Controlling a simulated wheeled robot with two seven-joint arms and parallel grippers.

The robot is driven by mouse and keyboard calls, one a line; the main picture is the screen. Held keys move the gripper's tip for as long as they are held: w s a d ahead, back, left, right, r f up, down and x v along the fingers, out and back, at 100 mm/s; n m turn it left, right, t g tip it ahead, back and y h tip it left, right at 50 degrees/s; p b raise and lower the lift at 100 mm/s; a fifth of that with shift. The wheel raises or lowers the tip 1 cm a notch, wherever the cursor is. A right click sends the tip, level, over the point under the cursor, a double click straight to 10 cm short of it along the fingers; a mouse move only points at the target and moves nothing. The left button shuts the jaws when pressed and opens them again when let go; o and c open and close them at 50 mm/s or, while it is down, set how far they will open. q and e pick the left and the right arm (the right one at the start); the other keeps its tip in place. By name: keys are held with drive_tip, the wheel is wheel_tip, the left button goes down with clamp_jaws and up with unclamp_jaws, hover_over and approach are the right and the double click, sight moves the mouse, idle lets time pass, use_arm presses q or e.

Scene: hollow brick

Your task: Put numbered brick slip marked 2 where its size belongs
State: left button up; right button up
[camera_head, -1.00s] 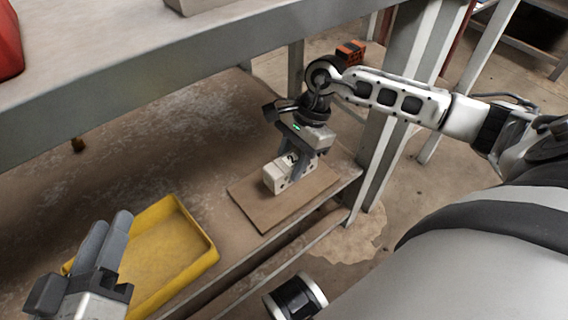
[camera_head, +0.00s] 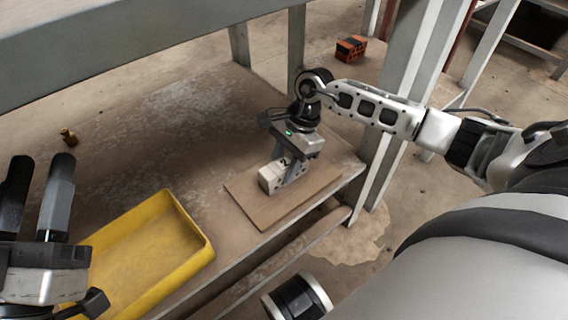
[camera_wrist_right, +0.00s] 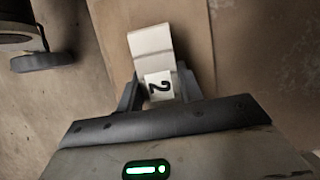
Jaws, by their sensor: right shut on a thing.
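The slip marked 2 (camera_wrist_right: 158,86) is white with a black numeral. It sits between the fingers of my right gripper (camera_wrist_right: 160,88), which is shut on it. In the head view my right gripper (camera_head: 290,165) points down over a brown board (camera_head: 262,212). A white block (camera_head: 269,180) with dark holes stands on the board at the fingers. In the right wrist view the block (camera_wrist_right: 150,42) shows just beyond the slip. I cannot tell how far the slip is inside or against it. My left gripper (camera_head: 36,195) is open and empty at the left edge.
A yellow tray (camera_head: 207,247) lies left of the board and looks empty. A small brass-coloured piece (camera_head: 68,137) is farther left. A grey shelf beam (camera_head: 150,62) runs above the worktop and a post (camera_head: 385,110) stands right. An orange brick (camera_head: 351,48) lies beyond.

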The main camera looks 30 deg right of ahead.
drive_tip(key=o, duration=1.1)
use_arm(q)
drive_tip(key=shift+r, duration=0.1)
use_arm(e)
drive_tip(key=shift+o, duration=0.2)
drive_tip(key=shift+d+r+p, duration=0.1)
drive_tip(key=shift+r+p, duration=0.2)
drive_tip(key=p+v, duration=0.3)
drive_tip(key=v, duration=0.7)
drive_tip(key=shift+d+r+p, duration=0.15)
drive_tip(key=shift+r+p, duration=0.15)
drive_tip(key=shift+p, duration=0.1)
use_arm(q)
wheel_tip(320, 180, down, 7)
drive_tip(key=s+n+g+y, duration=0.2)
drive_tip(key=n+g, duration=0.2)
drive_tip(key=shift+s+d+n+y, duration=0.2)
drive_tip(key=shift+d+n+y, duration=0.1)
drive_tip(key=shift+d+y, duration=0.1)
use_arm(e)
drive_tip(key=shift+d+r, duration=0.2)
drive_tip(key=shift+r, duration=0.2)
